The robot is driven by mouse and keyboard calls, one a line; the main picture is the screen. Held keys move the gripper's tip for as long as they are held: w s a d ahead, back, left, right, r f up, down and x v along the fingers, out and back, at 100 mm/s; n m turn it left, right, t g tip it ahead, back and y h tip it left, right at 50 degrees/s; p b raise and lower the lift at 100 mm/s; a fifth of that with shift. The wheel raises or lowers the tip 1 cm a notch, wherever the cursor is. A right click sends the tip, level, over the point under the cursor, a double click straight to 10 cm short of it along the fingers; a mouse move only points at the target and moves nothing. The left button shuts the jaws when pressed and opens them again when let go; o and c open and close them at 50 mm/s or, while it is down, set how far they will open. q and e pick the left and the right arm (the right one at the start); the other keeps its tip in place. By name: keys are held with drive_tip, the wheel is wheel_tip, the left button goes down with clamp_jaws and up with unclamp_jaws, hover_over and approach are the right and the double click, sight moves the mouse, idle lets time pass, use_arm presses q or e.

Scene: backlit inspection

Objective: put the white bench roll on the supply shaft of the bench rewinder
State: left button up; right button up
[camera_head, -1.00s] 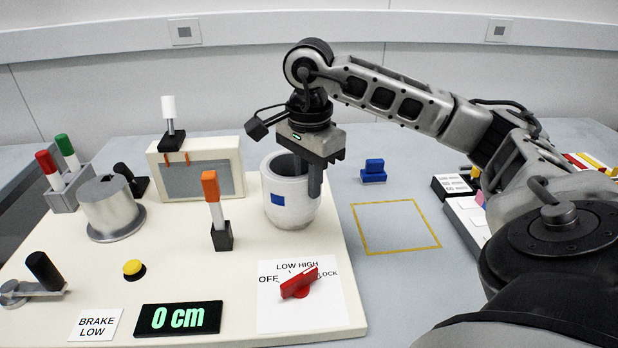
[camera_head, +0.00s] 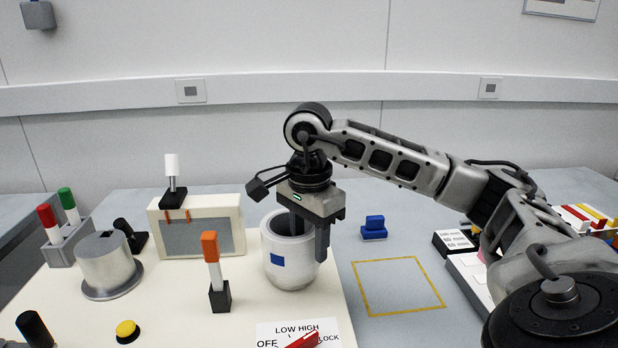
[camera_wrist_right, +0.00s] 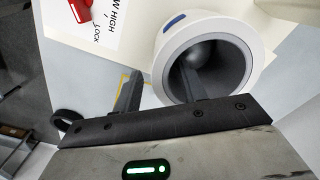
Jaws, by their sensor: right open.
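The white bench roll (camera_head: 288,262), with a blue patch on its side, stands upright at the right of the cream rewinder panel (camera_head: 180,290). It also shows in the right wrist view (camera_wrist_right: 252,62), hollow, with a rounded grey shape deep in its dark bore. I cannot tell whether that is the supply shaft. My right gripper (camera_head: 308,240) points down at the roll, open. In the wrist view its fingers (camera_wrist_right: 160,75) straddle the roll's wall, one in the bore, one outside. Contact with the wall is unclear. My left gripper is out of view.
A silver flanged cylinder (camera_head: 108,268), an orange-topped lever (camera_head: 211,262) and a framed grey screen (camera_head: 200,236) stand left of the roll. A red knob (camera_head: 304,341) is in front. A blue block (camera_head: 374,228) and an empty yellow outlined square (camera_head: 398,287) lie right.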

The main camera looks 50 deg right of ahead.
use_arm(q)
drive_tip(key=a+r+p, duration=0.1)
drive_tip(key=p, duration=0.2)
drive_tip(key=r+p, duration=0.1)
drive_tip(key=p, duration=0.3)
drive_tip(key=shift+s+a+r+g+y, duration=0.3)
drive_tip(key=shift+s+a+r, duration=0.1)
use_arm(e)
wheel_tip(320, 180, up, 16)
drive_tip(key=shift+f, duration=0.1)
